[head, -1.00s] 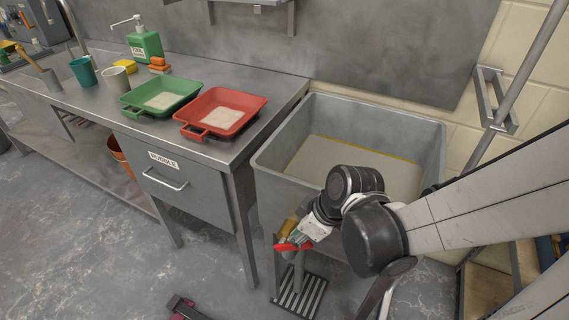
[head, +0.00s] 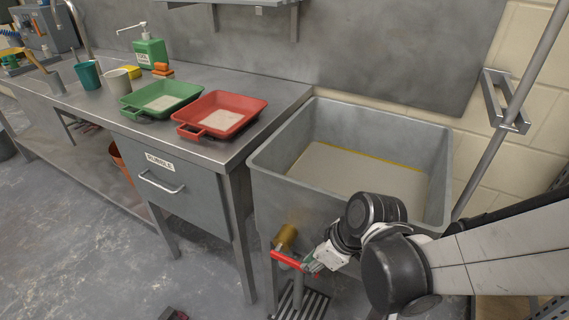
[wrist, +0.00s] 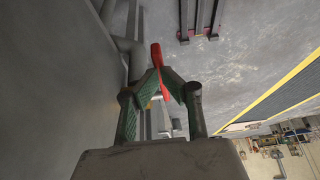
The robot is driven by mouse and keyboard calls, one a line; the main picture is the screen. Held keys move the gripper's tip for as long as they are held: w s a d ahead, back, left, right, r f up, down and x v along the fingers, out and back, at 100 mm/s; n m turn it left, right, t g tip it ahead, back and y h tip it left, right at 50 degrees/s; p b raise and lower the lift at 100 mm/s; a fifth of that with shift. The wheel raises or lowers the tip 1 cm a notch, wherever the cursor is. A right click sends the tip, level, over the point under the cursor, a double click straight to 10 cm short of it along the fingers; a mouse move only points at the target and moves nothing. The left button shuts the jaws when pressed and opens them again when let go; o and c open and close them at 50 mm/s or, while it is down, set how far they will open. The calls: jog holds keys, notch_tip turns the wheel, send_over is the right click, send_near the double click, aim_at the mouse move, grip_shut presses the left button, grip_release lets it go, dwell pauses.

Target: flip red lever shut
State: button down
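The red lever (head: 286,260) sits just below a brass valve (head: 286,237) at the front left of the large grey tub (head: 262,180). In the head view it slants from upper left down to the right. My gripper (head: 313,264) is at its right end. In the wrist view the red lever (wrist: 157,60) lies between the two green-padded fingertips of my gripper (wrist: 159,76), which close in on it from both sides with no clear gap. The brass valve is mostly hidden by a finger in the wrist view.
A steel bench (head: 225,150) stands left of the tub, with a red tray (head: 250,101) and a green tray (head: 190,90) on it. A floor grate (head: 300,304) lies under the valve. A pipe (wrist: 128,45) runs beside the left finger in the wrist view.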

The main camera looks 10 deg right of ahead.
jog(key=shift+s+d+f, duration=0.15)
jog(key=shift+s+f, duration=0.05)
jog(key=shift+f, duration=0.3)
notch_tip(320, 180, up, 5)
jog(key=p, duration=0.3)
jog(key=shift+d+p, duration=0.15)
jog(key=shift+p, duration=0.25)
jog(key=s+d+r+p, duration=0.1)
jog(key=s+d, duration=0.4)
jog(key=d, duration=0.2)
jog(key=shift+s+d+r+p, duration=0.2)
jog(key=shift+r+p, duration=0.1)
jog(key=shift+p, duration=0.1)
jog(key=w+r+m+t+h+p, duration=0.2)
jog(key=r+m, duration=0.3)
jog(key=r, duration=0.5)
jog(key=w+r+m+t+h+p, duration=0.2)
jog(key=r+m, duration=0.3)
jog(key=r, duration=0.5)
jog(key=shift+w+d+r+m, duration=0.2)
jog(key=shift+w+d+m, duration=0.15)
jog(key=shift+m, duration=0.05)
